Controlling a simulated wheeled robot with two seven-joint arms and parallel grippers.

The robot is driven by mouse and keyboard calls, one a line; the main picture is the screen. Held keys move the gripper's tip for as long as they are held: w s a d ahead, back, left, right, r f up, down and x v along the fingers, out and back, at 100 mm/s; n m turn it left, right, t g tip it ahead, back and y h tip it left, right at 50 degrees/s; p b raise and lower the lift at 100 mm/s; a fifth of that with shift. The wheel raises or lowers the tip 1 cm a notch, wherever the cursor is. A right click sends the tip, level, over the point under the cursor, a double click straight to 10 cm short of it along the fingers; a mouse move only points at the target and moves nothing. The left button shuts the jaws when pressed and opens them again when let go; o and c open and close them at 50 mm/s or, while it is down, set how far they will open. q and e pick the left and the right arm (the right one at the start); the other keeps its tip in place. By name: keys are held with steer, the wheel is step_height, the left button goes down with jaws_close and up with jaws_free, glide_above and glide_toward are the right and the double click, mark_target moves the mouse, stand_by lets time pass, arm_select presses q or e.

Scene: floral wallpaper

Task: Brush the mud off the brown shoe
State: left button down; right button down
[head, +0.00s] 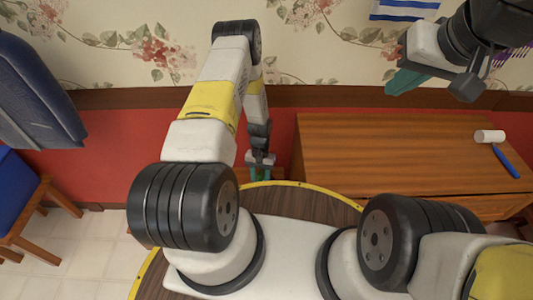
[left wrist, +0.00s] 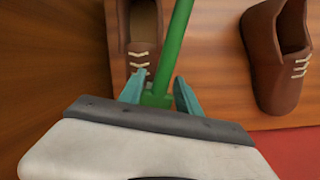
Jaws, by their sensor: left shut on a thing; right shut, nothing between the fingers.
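In the left wrist view, a brown shoe (left wrist: 141,25) with pale laces lies behind my left gripper (left wrist: 158,90). Another brown shoe (left wrist: 275,60) lies to the right. The left gripper's teal fingers are shut on a green handle (left wrist: 180,35), which runs up past the first shoe; its far end is out of view, and I cannot tell whether it touches the shoe. No mud can be made out. In the head view the left gripper (head: 262,164) is low, left of the wooden table. My right gripper (head: 402,81) is shut and empty above the table's back edge.
The wooden table (head: 400,150) is mostly bare on top. A white-headed tool (head: 489,136) with a blue handle lies at its right end. A blue chair (head: 20,200) stands at the left. The wallpapered wall (head: 340,60) is close behind.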

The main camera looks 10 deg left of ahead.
arm_select(q)
steer(key=d, duration=0.4)
steer(key=shift+w+f, duration=0.1)
steer(key=shift+f, duration=0.1)
steer(key=shift+r, duration=0.1)
steer(key=shift+a, duration=0.3)
steer(key=shift+s+a+r, duration=0.1)
steer(key=shift+s+a, duration=0.05)
steer(key=shift+a, duration=0.75)
steer(key=shift+s+a, duration=0.1)
steer(key=shift+a, duration=0.8)
steer(key=shift+d, duration=0.1)
steer(key=shift+w+d+f, duration=0.15)
steer(key=shift+d, duration=0.8)
steer(key=shift+w+d+f, duration=0.1)
steer(key=shift+w+d, duration=0.05)
steer(key=shift+d, duration=0.8)
